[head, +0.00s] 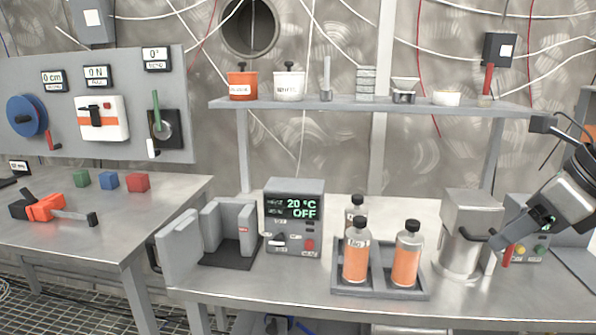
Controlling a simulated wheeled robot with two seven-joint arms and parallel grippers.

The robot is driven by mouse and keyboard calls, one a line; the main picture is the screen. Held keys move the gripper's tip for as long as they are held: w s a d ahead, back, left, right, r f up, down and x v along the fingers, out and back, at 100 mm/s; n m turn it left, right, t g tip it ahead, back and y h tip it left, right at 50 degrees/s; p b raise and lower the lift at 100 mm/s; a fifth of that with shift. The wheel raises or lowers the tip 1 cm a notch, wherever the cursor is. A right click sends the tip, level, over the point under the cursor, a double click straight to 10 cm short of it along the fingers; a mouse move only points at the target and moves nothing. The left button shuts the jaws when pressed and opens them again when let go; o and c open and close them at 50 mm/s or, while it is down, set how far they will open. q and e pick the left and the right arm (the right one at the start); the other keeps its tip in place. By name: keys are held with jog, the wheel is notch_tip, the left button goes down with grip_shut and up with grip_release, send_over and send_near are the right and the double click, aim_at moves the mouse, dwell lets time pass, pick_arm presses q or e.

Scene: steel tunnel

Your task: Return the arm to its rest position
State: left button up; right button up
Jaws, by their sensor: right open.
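My right arm comes in from the right edge, and its right gripper (524,230) is open. I see nothing held in the jaws. My left arm and left gripper do not show.
On the bench (300,300) stand a rack (380,290) with several orange-filled bottles, a display box (294,217) reading 20 °C OFF and a grey fixture (222,225). A shelf (340,104) hangs behind. A side table (130,215) holds coloured cubes.

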jog(key=s+a+f+m+t+y, duration=0.1)
jog(key=a+f+m+y, duration=0.25)
jog(key=a+y, duration=0.6)
jog(key=s+a+f+m+y, duration=0.15)
jog(key=a+m+y, duration=0.35)
jog(key=a, duration=0.7)
jog(key=w+d+f+m+t+h, duration=0.1)
jog(key=d+f+m+t+h, duration=0.1)
jog(key=f+m+t+h, duration=0.65)
jog(key=w+d+f+m+t+h, duration=0.1)
jog(key=d+f+m+t+h, duration=0.3)
jog(key=m, duration=1)
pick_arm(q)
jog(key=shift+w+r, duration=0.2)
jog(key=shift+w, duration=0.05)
pick_arm(e)
jog(key=s+a+f+m+g+h, duration=0.1)
jog(key=s+f+m+g, duration=0.3)
jog(key=f, duration=0.5)
jog(key=s+a+f+m+g, duration=0.3)
jog(key=s+f+m+g, duration=0.1)
jog(key=s+f, duration=0.3)
jog(key=shift+s+a+f+m+h, duration=0.25)
jog(key=shift+f+m+h, duration=0.2)
jog(key=shift+f, duration=0.45)
